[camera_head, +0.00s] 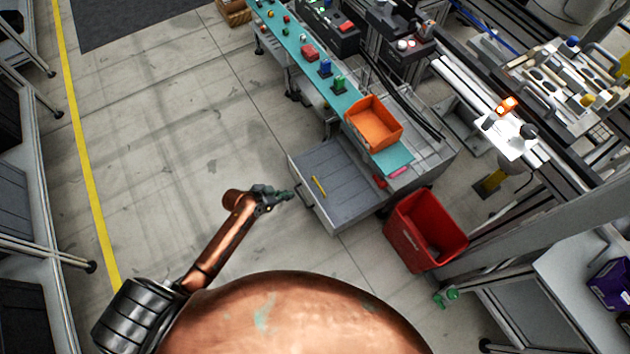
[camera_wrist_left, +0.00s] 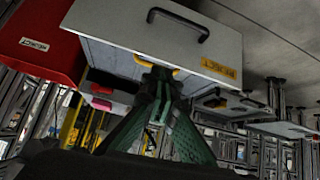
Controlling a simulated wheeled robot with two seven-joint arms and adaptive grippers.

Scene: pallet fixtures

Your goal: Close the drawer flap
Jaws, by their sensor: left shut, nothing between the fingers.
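The drawer (camera_head: 345,170) is grey and pulled out from the end of the workstation, its inside showing from above. A thin yellow strip (camera_head: 319,186) lies in it. My left gripper (camera_head: 287,195) is shut and empty, just left of the drawer's front in the head view. In the left wrist view the green fingers (camera_wrist_left: 156,78) reach toward the light grey drawer front (camera_wrist_left: 115,22), overlapping its edge in the picture. I cannot tell whether they touch. The front has a black handle (camera_wrist_left: 181,16) and a yellow label. My right gripper is not in view.
A red bin (camera_head: 425,232) stands on the floor right of the drawer; it also shows in the left wrist view (camera_wrist_left: 38,42). An orange tray (camera_head: 374,122) sits on the teal-topped workstation. The floor (camera_head: 170,130) left of the drawer is clear.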

